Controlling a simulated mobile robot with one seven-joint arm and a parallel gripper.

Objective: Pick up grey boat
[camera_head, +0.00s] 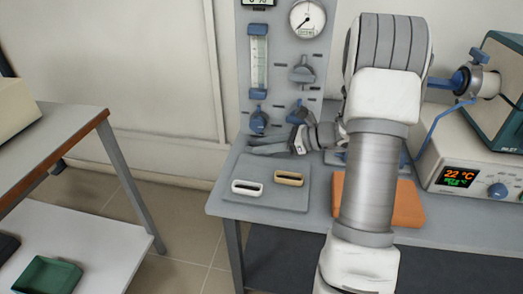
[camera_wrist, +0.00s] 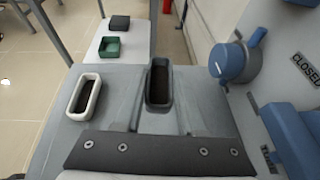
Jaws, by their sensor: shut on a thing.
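The grey boat (camera_wrist: 149,88), a dark narrow open trough, is at the fingertips of my gripper (camera_wrist: 160,110) in the wrist view. My gripper is shut on its near end. In the head view my gripper (camera_head: 270,145) reaches left over the back of the grey tray (camera_head: 290,204), and the grey boat cannot be made out clearly there. I cannot tell whether the boat touches the tray. A white boat (camera_head: 247,187) and a tan boat (camera_head: 289,179) lie on the tray's front part. The white boat (camera_wrist: 71,107) also shows left of the grey boat in the wrist view.
A panel with a gauge (camera_head: 307,18) and blue knobs (camera_head: 259,121) stands behind the tray. An orange mat (camera_head: 405,205) and a furnace controller (camera_head: 465,180) are to the right. A side table (camera_head: 60,140) at left holds a green container (camera_head: 48,275) on its lower shelf.

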